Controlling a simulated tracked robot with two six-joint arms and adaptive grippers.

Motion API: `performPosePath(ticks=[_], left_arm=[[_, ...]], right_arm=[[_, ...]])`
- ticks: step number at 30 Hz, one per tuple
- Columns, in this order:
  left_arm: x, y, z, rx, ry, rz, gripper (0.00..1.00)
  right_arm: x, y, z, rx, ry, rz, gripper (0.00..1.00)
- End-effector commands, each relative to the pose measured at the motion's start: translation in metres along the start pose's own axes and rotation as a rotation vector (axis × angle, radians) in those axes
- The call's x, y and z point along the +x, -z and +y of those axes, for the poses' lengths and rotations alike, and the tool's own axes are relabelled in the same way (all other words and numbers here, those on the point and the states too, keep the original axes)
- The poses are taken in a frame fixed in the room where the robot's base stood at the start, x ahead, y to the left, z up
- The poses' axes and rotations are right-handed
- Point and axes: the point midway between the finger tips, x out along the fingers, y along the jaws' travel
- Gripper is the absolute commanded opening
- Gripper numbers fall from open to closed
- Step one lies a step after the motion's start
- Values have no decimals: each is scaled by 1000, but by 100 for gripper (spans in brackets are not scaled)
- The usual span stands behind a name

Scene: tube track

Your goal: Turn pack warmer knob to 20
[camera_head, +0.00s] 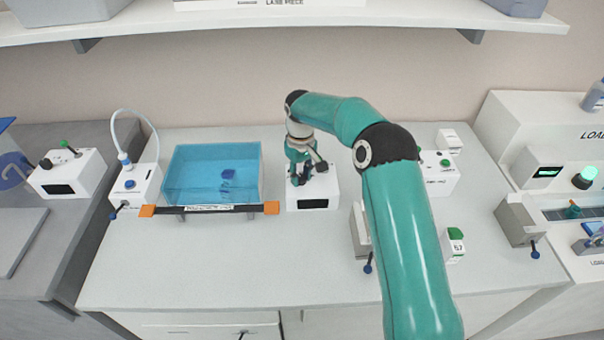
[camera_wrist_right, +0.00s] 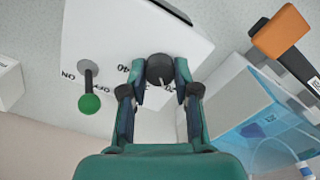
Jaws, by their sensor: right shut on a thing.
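The pack warmer is a white box (camera_head: 325,186) with a dark front display, on the bench right of the blue tank. In the right wrist view its white top (camera_wrist_right: 100,35) carries a dark round knob (camera_wrist_right: 160,68) with a pale pointer line. Printed marks beside the knob include a 40; other marks are partly covered by my fingers. My right gripper (camera_head: 305,172) reaches down onto the box, and its two fingers (camera_wrist_right: 160,92) are shut on the knob from both sides. A green-tipped lever (camera_wrist_right: 89,103) stands by ON and OFF lettering. My left gripper is not in view.
A blue water tank (camera_head: 212,172) with an orange-ended bar (camera_head: 272,208) stands close left of the box. A white box with a green button (camera_head: 445,162) and a small green-topped block (camera_head: 455,246) lie to the right. The bench front is clear.

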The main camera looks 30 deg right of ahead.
Motion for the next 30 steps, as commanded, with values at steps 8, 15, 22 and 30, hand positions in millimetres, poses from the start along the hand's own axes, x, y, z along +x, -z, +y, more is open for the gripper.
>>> performPosePath(ticks=[8, 15, 22, 30], left_arm=[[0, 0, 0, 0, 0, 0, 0], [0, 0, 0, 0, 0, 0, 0], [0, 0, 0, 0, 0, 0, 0], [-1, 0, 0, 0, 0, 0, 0]], right_arm=[[4, -4, -1, -23, 3, -19, 0], [5, -4, -1, -23, 3, -19, 0], [3, -2, -1, -22, 2, -11, 55], [-1, -1, -1, -21, 1, -5, 55]])
